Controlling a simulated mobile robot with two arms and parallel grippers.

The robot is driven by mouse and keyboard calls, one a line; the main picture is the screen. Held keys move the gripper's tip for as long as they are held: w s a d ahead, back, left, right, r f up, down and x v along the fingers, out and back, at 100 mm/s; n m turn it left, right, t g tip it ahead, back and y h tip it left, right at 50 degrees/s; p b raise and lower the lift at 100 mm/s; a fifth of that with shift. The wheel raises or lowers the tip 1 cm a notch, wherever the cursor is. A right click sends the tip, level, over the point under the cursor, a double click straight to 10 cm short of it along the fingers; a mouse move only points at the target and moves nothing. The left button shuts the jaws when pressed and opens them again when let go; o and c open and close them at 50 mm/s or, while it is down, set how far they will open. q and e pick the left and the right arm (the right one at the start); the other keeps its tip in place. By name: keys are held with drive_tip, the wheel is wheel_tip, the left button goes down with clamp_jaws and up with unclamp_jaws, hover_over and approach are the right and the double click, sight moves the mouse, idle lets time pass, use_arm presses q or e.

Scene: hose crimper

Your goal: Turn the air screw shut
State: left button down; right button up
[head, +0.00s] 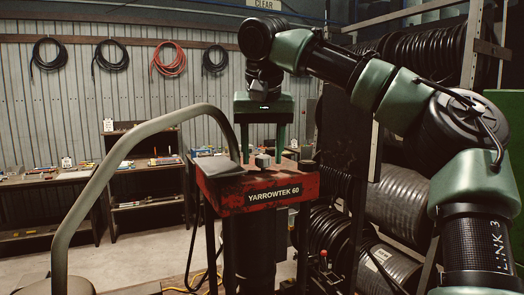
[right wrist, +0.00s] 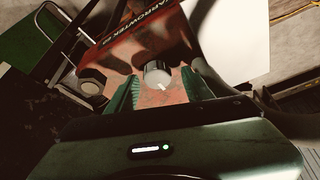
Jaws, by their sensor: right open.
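The red crimper (head: 240,186), marked YARROWTEK 60, stands in the middle of the head view. A small grey knob, likely the air screw (head: 262,160), stands on its top; in the right wrist view it is a round knob (right wrist: 155,74) with a white pointer mark. My right gripper (head: 263,152) points down over the crimper's top. It is open, and its green ribbed fingers (right wrist: 160,82) stand on either side of the knob, with gaps visible. Whether the fingertips reach down beside the knob is hard to tell. My left gripper is not in view.
A grey plate (head: 218,167) lies on the crimper's top, left of the knob. A dark fitting (right wrist: 92,82) sits near the knob. A curved grey tube (head: 125,145) rises at left. Hose coils (head: 398,199) fill the right; shelves (head: 147,183) stand behind.

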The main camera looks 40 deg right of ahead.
drive_tip(key=shift+s+r, duration=0.1)
drive_tip(key=shift+s, duration=0.15)
drive_tip(key=shift+c, duration=0.5)
clamp_jaws()
drive_tip(key=n+t+y, duration=0.1)
drive_tip(key=n, duration=0.3)
drive_tip(key=shift+s+d+n, duration=0.1)
drive_tip(key=shift+n, duration=0.2)
drive_tip(key=n+y, duration=0.2)
drive_tip(key=n, duration=0.2)
drive_tip(key=shift+d, duration=0.1)
drive_tip(key=n+y, duration=0.2)
drive_tip(key=n, duration=0.3)
drive_tip(key=shift+d, duration=0.15)
drive_tip(key=shift+n+g+y, duration=0.35)
drive_tip(key=shift+n, duration=0.75)
drive_tip(key=shift+n+g+y, duration=0.35)
drive_tip(key=shift+n, duration=0.75)
